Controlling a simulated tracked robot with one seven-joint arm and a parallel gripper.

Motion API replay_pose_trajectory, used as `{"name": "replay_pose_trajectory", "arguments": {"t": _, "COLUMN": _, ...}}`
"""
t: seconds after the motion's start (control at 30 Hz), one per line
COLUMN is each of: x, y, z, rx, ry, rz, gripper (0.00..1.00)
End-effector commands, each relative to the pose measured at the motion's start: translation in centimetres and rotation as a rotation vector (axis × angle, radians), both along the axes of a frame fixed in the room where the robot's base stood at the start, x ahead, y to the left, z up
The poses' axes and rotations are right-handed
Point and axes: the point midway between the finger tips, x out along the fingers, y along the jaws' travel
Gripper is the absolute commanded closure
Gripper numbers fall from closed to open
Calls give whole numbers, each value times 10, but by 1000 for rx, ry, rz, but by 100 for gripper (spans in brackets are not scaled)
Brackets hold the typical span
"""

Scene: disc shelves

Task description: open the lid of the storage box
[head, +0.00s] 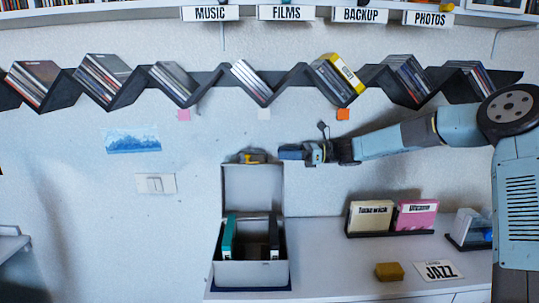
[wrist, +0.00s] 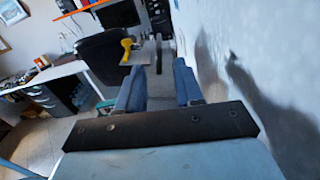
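The grey storage box (head: 250,274) stands on the white counter below the wall shelf. Its lid (head: 252,190) is raised upright at the back, against the wall side. A teal case (head: 229,240) and a dark case (head: 274,237) stand inside the box. A small yellow and dark piece (head: 252,157) shows at the lid's top edge. My gripper (head: 282,152) is level with that edge, just to its right, pointing left. Whether my gripper touches the lid cannot be told.
A zigzag shelf (head: 210,78) with discs runs along the wall above my arm. A beige case (head: 370,216) and a pink case (head: 417,214) stand in a rack to the right.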

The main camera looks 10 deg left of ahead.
Motion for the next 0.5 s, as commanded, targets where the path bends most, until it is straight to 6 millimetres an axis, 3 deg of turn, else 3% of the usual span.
{"name": "replay_pose_trajectory", "arguments": {"t": 0.2, "x": -9, "y": 36, "z": 0, "rx": 1, "ry": 1, "rz": 2, "gripper": 64}}
{"name": "replay_pose_trajectory", "arguments": {"t": 0.5, "x": -14, "y": 59, "z": 0, "rx": 0, "ry": 0, "rz": 0, "gripper": 64}}
